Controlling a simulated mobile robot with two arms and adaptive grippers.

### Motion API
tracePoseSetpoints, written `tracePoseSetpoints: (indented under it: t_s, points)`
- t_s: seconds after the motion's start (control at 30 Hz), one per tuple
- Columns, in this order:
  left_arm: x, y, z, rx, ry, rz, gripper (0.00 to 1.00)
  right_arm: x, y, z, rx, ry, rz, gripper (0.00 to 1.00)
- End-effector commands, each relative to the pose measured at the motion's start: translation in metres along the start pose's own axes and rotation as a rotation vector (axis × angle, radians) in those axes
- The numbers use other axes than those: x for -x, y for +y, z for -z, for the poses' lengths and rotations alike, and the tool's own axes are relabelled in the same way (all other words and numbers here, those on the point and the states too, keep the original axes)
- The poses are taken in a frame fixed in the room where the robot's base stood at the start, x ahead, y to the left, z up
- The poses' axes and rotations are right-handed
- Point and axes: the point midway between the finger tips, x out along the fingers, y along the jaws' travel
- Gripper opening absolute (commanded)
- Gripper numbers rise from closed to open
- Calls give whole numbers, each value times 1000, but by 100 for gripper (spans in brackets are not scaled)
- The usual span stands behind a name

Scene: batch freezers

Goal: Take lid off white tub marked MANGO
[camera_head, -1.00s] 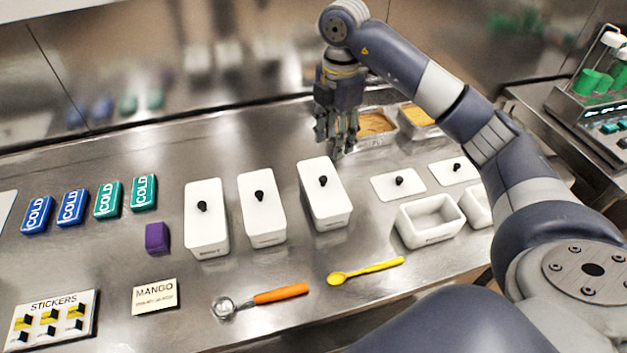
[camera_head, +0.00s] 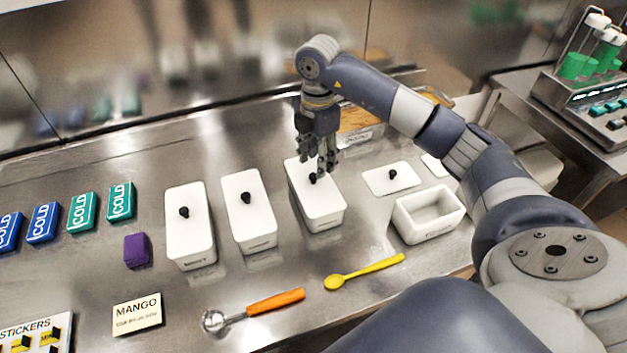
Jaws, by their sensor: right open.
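Three white tubs with white lids and black knobs stand in a row: the left tub (camera_head: 190,226), the middle tub (camera_head: 250,212) and the right tub (camera_head: 318,199). Their small front labels are too small to read, so I cannot tell which is marked MANGO. The right tub's knob (camera_head: 313,178) is just below my right gripper (camera_head: 322,168). This gripper is open, points down and hangs over the back part of that lid. I cannot tell whether a fingertip touches the knob. My left gripper is out of view.
A card reading MANGO (camera_head: 137,313), an orange-handled scoop (camera_head: 262,306) and a yellow spoon (camera_head: 362,272) lie in front. An open white tub (camera_head: 430,214) and a loose lid (camera_head: 391,178) are to the right. A purple block (camera_head: 137,250) and several COLD packs (camera_head: 82,212) are left.

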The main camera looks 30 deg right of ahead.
Motion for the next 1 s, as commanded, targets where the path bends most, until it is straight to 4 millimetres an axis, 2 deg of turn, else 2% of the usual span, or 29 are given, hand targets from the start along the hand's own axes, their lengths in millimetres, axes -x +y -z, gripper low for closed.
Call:
tracePoseSetpoints:
  t_s: [0.2, 0.3, 0.4, 0.6, 0.63, 0.8, 1.0]
  points:
    - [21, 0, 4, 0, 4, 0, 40, -28, 5, 4, -1, 2, 6, 42]
    - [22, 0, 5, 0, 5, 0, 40, -42, 5, 3, 1, 0, 4, 42]
    - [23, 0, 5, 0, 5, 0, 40, -49, 5, 4, 1, 1, 2, 42]
    - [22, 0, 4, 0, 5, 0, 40, -50, 5, 3, 1, 0, 1, 42]
    - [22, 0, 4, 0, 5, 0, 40, -50, 5, 3, 1, 0, 1, 40]
    - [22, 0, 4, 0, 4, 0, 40, -50, 5, 3, 1, 0, 1, 2]
    - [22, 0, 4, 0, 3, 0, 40, -50, 5, 3, 1, 0, 0, 0]
